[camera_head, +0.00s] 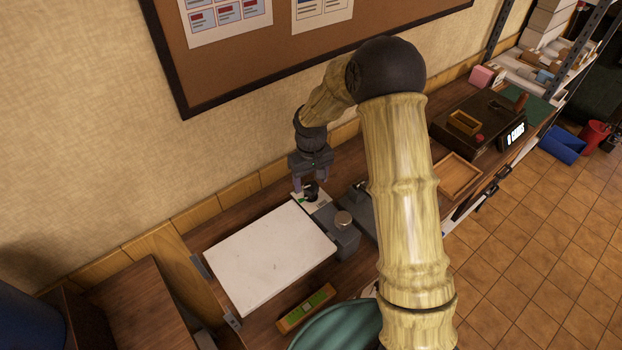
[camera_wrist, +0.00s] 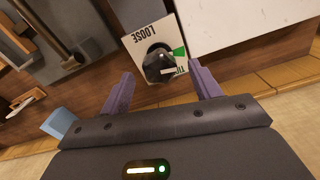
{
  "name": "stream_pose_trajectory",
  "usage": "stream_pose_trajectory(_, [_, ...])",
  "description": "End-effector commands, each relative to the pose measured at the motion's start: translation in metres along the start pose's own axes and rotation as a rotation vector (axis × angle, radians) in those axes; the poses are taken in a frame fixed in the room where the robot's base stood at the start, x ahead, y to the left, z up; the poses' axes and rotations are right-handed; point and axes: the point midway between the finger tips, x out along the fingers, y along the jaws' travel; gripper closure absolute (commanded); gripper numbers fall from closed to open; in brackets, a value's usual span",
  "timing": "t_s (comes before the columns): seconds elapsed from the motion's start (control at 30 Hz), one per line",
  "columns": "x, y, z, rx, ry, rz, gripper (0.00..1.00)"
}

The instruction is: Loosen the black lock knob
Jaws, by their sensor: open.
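The black lock knob (camera_wrist: 158,65) sits on a white label plate (camera_wrist: 143,40) marked "LOOSE", with a green mark beside it. In the head view the knob (camera_head: 311,191) is at the back right corner of the white board (camera_head: 270,255). My gripper (camera_wrist: 160,85) is open, with its two purple fingers on either side of the knob in the wrist view. In the head view my gripper (camera_head: 310,182) is above the knob, pointing down. I cannot tell whether the fingers touch it. Part of the label is hidden by the knob.
A grey block with a round metal knob (camera_head: 343,219) stands just right of the board. The wall (camera_head: 240,190) is close behind. A wooden tray (camera_head: 459,176) and dark machine (camera_head: 478,122) stand further right.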

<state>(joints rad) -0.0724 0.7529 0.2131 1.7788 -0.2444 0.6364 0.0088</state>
Motion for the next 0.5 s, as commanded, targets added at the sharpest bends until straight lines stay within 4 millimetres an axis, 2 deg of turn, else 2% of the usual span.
stream_pose_trajectory(0.17, [0.0119,0.0001,0.0004,-0.001,-0.001,0.000,0.37])
stream_pose_trajectory(0.4, [0.0127,0.0003,0.0001,0.000,0.001,0.000,0.37])
stream_pose_trajectory(0.5, [0.0126,0.0003,0.0001,0.000,0.001,0.000,0.55])
